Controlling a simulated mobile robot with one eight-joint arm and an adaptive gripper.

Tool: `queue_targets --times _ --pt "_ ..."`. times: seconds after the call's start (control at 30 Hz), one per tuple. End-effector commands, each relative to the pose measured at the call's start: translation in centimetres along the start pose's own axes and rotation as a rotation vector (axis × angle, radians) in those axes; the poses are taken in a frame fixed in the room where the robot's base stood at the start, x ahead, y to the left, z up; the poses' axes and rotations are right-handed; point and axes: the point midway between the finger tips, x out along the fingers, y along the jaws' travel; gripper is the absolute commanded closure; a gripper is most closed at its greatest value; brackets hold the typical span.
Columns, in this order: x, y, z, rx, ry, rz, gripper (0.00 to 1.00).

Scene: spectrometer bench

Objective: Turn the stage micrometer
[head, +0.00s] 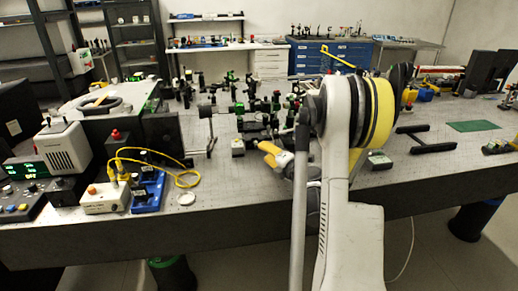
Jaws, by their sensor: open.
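The optical bench (230,190) carries a crowd of small dark optical mounts and stages (262,122) near its middle. The stage micrometer is too small to tell apart among them. My white arm with a yellow band rises at the centre right and hides part of the bench. My gripper (270,150) shows only in part, as a yellow and grey end to the left of the arm, over the bench near the mounts. It is open, and I see nothing held in it. Whether it touches anything cannot be told.
A white controller box (105,198) and a blue unit (149,190) with a looped yellow cable (186,178) stand at front left. A small block (238,148) sits left of my gripper. A black bracket (425,140) and green mat (472,126) lie on the right. The front middle is clear.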

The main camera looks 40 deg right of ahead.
Motion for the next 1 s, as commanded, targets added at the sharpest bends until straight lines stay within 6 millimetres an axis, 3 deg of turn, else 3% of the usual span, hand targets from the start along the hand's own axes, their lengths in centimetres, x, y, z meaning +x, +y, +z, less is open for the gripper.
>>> queue_targets --times 0.1,0.3,1.0 --pt "-2.5 0.0 0.1 0.000 -0.002 -0.001 0.62" --pt "-4.9 0.0 0.0 0.000 0.000 0.000 0.62" --pt "-5.2 0.7 0.0 0.010 -0.006 0.009 0.62"
